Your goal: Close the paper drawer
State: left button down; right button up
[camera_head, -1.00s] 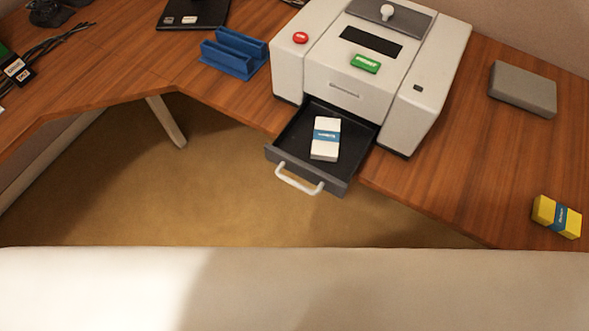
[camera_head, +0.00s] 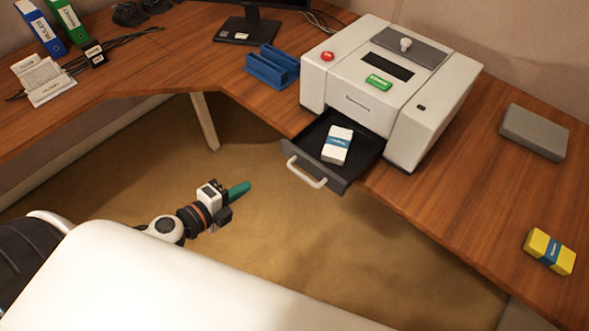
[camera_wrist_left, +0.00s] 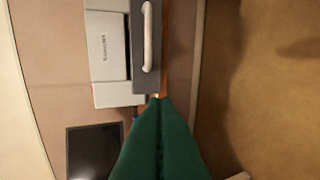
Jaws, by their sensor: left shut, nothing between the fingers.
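The paper drawer (camera_head: 312,172) is pulled out from the front of the white printer (camera_head: 352,95), over the desk's edge. It has a dark tray and a white handle (camera_head: 306,172). A white pack with a blue band (camera_head: 338,146) lies inside it. In the left wrist view the grey drawer front (camera_wrist_left: 139,75) and its handle (camera_wrist_left: 148,35) show ahead of the fingers. My left gripper (camera_head: 240,189), with green fingers, is shut and empty, to the left of the drawer and apart from it. My right gripper is not in view.
A blue holder (camera_head: 270,68) stands on the wooden desk left of the printer. A grey box (camera_head: 534,132) and a yellow pack (camera_head: 549,252) lie to its right. The floor between my left gripper and the drawer is clear.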

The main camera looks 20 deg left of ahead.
pick_arm(q)
jog(key=p, duration=0.4)
send_near(291, 156)
jog(key=x, duration=0.6)
jog(key=shift+w+f, duration=0.15)
jog(key=shift+w, duration=0.2)
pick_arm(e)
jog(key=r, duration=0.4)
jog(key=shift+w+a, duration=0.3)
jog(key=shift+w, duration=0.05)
pick_arm(q)
jog(key=shift+d, duration=0.1)
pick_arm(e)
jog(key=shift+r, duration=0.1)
